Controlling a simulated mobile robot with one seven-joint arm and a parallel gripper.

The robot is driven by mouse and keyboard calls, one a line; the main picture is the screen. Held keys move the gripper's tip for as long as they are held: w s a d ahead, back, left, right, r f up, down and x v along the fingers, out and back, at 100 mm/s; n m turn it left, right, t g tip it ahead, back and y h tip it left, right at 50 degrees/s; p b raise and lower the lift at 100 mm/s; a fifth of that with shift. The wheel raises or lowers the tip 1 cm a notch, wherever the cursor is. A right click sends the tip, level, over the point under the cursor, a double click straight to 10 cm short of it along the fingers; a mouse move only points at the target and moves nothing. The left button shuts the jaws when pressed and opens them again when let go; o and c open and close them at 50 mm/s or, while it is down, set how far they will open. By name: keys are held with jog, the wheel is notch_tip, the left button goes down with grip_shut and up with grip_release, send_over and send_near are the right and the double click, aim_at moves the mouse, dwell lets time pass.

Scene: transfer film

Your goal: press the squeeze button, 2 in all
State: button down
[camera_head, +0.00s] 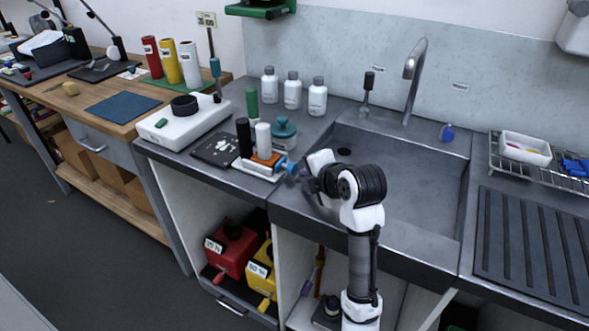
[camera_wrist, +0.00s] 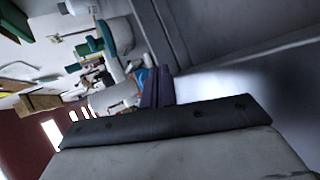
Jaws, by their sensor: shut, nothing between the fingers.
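My gripper (camera_head: 298,172) is shut and empty, held over the front edge of the counter left of the sink. Its dark purplish fingers (camera_wrist: 157,90) show closed together in the wrist view. Just left of the fingertips is a small low device (camera_head: 262,168) with a white base, an orange part and a blue end piece (camera_head: 287,166). The blue piece also shows right by the fingers in the wrist view (camera_wrist: 141,76). I cannot tell whether they touch. No part is clearly marked as the squeeze button. A green button (camera_head: 161,123) sits on the white machine further left.
A black and a white cylinder and a teal-lidded jar (camera_head: 283,133) stand close behind the device. White bottles (camera_head: 292,92) stand at the back. The sink (camera_head: 410,200) lies to the right, with its tap (camera_head: 414,75) behind. Red and yellow cans (camera_head: 230,248) stand below the counter.

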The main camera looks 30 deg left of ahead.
jog(key=shift+s+d+b, duration=0.1)
jog(key=shift+d+b, duration=0.35)
jog(key=shift+d, duration=2.05)
dwell(0.8)
